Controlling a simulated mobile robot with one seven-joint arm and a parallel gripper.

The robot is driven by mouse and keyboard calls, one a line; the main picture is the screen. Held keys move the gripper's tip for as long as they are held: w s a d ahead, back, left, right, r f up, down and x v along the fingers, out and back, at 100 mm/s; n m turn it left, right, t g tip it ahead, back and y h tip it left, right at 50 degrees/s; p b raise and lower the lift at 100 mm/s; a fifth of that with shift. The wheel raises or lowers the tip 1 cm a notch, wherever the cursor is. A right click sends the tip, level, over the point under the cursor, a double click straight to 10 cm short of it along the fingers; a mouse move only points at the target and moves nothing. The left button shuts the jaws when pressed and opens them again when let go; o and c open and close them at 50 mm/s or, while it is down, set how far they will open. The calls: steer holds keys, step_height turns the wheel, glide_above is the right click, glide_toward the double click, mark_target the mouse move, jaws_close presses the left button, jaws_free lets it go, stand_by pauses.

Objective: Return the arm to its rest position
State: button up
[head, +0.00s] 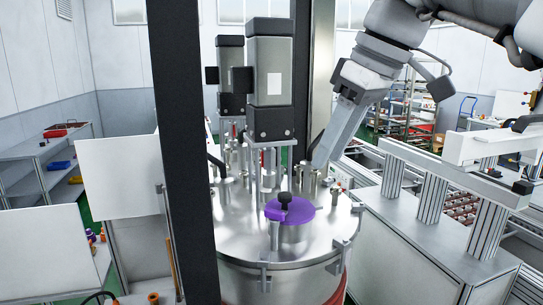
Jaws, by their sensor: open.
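My arm reaches in from the upper right in the head view. My gripper (319,158) points down and to the left, with its fingertips above the right back part of the steel vessel lid (248,238). It is open, and I see nothing held in it. The fingertips are close to small steel fittings (308,180) on the lid; I cannot tell whether they touch.
Two grey motor units (270,72) stand upright on the vessel, left of my gripper. A dark vertical post (182,150) stands in front at left. Shelves (40,165) stand at far left.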

steer(key=s+d+f+m+t+h+b, duration=0.1)
steer(key=s+f+m, duration=0.3)
steer(key=f, duration=0.9)
steer(key=s+d+f+m+t+h+b, duration=0.1)
steer(key=s+d+f+m+h, duration=0.1)
steer(key=s+f+m, duration=0.3)
steer(key=s+d+f, duration=0.1)
steer(key=s+f, duration=0.3)
steer(key=f, duration=0.4)
steer(key=shift+d+f+t+h+b, duration=0.2)
steer(key=shift+t+h+b, duration=0.1)
steer(key=shift+b, duration=0.1)
steer(key=shift+a, duration=0.1)
